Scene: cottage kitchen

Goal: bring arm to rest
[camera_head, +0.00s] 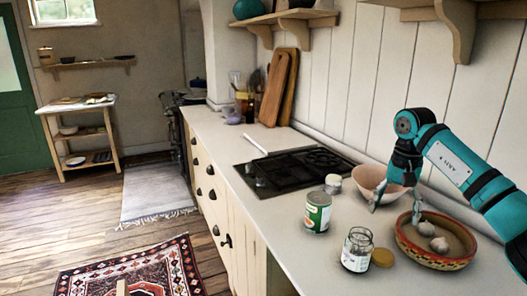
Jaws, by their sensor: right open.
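My right arm, teal and black, comes in from the right edge over the counter. Its gripper (395,212) points down with its fingers apart and nothing between them. It is above the counter, between a pinkish bowl (372,180) and a patterned round bowl (408,245) that holds pale garlic-like bulbs (439,244). One fingertip shows in front of the pinkish bowl, the other over the patterned bowl. I cannot tell whether either touches. My left gripper is not in view.
A black hob (285,172) lies beyond. A shelf (297,17) hangs above. The counter's left front strip is clear.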

